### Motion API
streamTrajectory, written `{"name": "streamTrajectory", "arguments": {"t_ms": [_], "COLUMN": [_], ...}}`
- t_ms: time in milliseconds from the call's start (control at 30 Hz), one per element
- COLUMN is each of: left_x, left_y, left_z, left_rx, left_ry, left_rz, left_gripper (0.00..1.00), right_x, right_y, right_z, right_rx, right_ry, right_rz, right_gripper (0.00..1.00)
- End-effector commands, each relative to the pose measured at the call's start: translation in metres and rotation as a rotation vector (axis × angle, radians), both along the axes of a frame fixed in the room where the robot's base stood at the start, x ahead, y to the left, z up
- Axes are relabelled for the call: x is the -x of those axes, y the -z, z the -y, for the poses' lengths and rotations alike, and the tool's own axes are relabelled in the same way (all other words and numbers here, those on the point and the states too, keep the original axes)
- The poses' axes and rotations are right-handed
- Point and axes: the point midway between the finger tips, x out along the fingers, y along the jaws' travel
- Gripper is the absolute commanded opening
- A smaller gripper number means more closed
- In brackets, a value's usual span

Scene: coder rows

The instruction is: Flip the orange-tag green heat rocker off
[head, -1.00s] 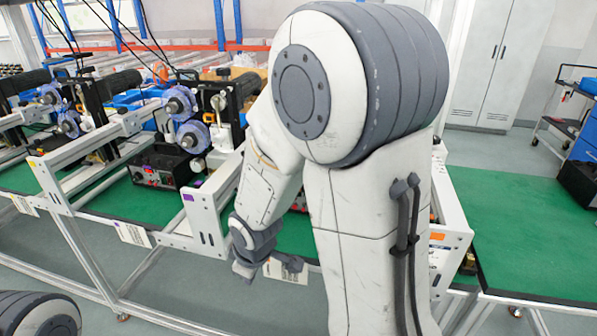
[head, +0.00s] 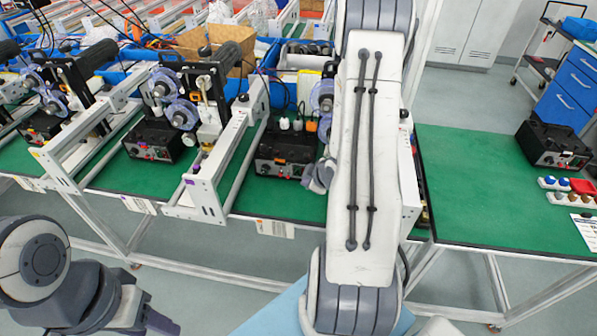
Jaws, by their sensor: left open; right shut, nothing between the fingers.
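A black control box (head: 272,156) sits on the green bench top, left of my raised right arm. Its front panel has small coloured controls, too small for me to pick out a green rocker. My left gripper (head: 158,321) is at the bottom left, open and empty, in front of the bench and away from the boxes.
A white frame with a purple tag (head: 189,182) stands left of the box. Another black box (head: 152,144) and more roller rigs stand further left. A black box (head: 553,143) sits on the right bench, whose middle green area (head: 470,190) is clear. Blue drawers (head: 568,95) stand behind.

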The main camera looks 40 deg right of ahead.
Motion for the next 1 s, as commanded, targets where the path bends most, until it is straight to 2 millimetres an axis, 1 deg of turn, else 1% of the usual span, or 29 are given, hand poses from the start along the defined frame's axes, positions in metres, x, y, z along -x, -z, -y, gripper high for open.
{"name": "streamTrajectory", "arguments": {"t_ms": [167, 267, 733, 800, 1000], "left_x": [0.0, 0.0, 0.0, 0.0, 0.0], "left_y": [-0.001, -0.004, -0.025, -0.035, -0.045], "left_z": [0.0, 0.0, 0.0, 0.0, 0.0], "left_rx": [0.0, 0.0, 0.0, 0.0, 0.0], "left_ry": [0.0, 0.0, -0.001, -0.001, 0.001], "left_rz": [0.0, 0.0, 0.0, 0.0, 0.0], "left_gripper": [0.5, 0.5, 0.5, 0.5, 0.5], "right_x": [-0.004, -0.011, -0.063, -0.071, -0.084], "right_y": [0.004, 0.013, 0.077, 0.07, 0.07], "right_z": [0.0, 0.001, 0.01, 0.021, 0.037], "right_rx": [-0.001, -0.004, -0.002, 0.001, -0.001], "right_ry": [-0.001, -0.001, -0.001, 0.0, 0.002], "right_rz": [-0.001, -0.004, -0.003, 0.002, -0.001], "right_gripper": [0.0, 0.0, 0.0, 0.0, 0.0]}}
